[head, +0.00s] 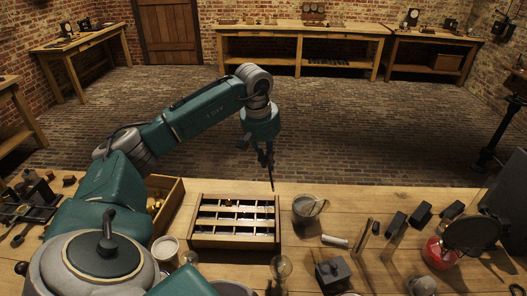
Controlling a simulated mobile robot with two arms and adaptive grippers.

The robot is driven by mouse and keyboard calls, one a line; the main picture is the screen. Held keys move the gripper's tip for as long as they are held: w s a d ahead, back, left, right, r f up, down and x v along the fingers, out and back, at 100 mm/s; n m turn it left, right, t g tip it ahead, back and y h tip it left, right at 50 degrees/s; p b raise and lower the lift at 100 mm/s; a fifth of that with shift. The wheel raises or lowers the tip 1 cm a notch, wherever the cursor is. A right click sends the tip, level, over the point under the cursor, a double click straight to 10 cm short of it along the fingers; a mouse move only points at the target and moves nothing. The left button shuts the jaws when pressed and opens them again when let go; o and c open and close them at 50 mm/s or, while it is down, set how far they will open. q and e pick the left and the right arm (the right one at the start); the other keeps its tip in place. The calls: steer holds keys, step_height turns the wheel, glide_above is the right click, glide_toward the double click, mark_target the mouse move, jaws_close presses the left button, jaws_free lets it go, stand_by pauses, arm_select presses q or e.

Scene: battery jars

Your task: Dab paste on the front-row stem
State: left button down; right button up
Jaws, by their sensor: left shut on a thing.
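My left gripper (267,158) hangs over the far edge of the workbench. It is shut on a thin dark stick (271,178), which points down with its lower end near the bench's far edge, apart from the crate. A wooden crate (235,241) with rows of compartments stands on the bench, left of and nearer than the stick. Small pale and dark parts show inside it, but single stems are too small to tell apart. A grey pot (301,219) with dark contents and a thin handle leaning in it stands right of the crate. My right gripper is not in view.
An open wooden box (170,200) with brass pieces and a pale cup (165,248) stand left of the crate. A glass item (281,268) stands in front. Dark blocks (421,214) and a round dark pan-like item (472,234) crowd the right side.

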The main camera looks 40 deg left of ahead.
arm_select(q)
steer(key=shift+n, duration=0.3)
steer(key=f+b, duration=0.1)
steer(key=a+f+b, duration=0.1)
steer(key=f, duration=0.1)
steer(key=a+f+b, duration=0.1)
steer(key=f+b, duration=0.1)
steer(key=shift+w+a, duration=0.15)
stand_by(0.3)
steer(key=shift+f, duration=0.1)
stand_by(0.7)
stand_by(0.5)
stand_by(0.5)
steer(key=shift+f, duration=0.3)
stand_by(0.5)
stand_by(0.7)
